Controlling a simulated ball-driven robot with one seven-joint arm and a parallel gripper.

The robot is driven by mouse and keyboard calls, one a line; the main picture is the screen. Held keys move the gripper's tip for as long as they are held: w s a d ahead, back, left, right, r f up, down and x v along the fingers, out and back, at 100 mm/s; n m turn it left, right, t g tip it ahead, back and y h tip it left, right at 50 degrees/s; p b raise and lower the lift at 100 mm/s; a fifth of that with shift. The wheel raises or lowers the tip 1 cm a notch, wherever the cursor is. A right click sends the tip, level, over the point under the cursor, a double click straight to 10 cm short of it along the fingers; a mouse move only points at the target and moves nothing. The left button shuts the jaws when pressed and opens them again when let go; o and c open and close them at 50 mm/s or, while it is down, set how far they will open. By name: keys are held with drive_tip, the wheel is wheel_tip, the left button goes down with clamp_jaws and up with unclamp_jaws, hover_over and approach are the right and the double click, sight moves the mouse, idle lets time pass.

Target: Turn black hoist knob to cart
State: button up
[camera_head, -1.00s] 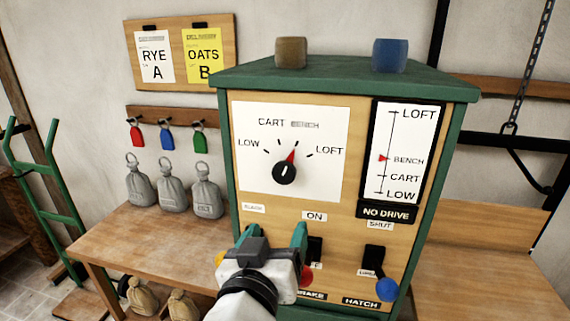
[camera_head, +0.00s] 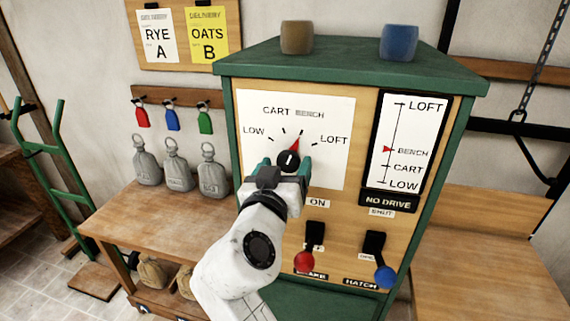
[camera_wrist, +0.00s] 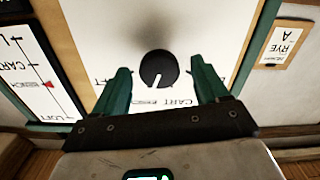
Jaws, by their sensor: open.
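The black hoist knob (camera_head: 288,160) is on the white dial plate (camera_head: 330,110) on the front of the green-framed cabinet. Its red pointer is turned toward BENCH, between CART and LOFT. My gripper (camera_head: 284,166) is open, with its teal fingers on either side of the knob in the head view, partly covering the plate. In the wrist view the knob (camera_wrist: 158,69) lies between and just beyond the two fingers, with gaps on both sides. No contact shows. The gauge (camera_head: 408,148) at right has its red arrow at BENCH, above a NO DRIVE sign (camera_head: 388,201).
Below the dial are a red-knobbed brake lever (camera_head: 304,262) and a blue-knobbed hatch lever (camera_head: 385,277). A wooden bench (camera_head: 150,220) with grey weights (camera_head: 180,171) stands at left. Coloured tags hang above it. A chain (camera_head: 530,70) hangs at right.

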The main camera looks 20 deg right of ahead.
drive_tip(key=c, duration=1)
drive_tip(key=shift+c, duration=0.2)
drive_tip(key=shift+d+n, duration=0.1)
drive_tip(key=shift+n, duration=0.2)
drive_tip(key=n+p, duration=0.1)
drive_tip(key=n, duration=0.3)
drive_tip(key=shift+r, duration=0.1)
drive_tip(key=shift+n+p, duration=0.85)
drive_tip(key=shift+n, duration=0.75)
drive_tip(key=o, duration=1)
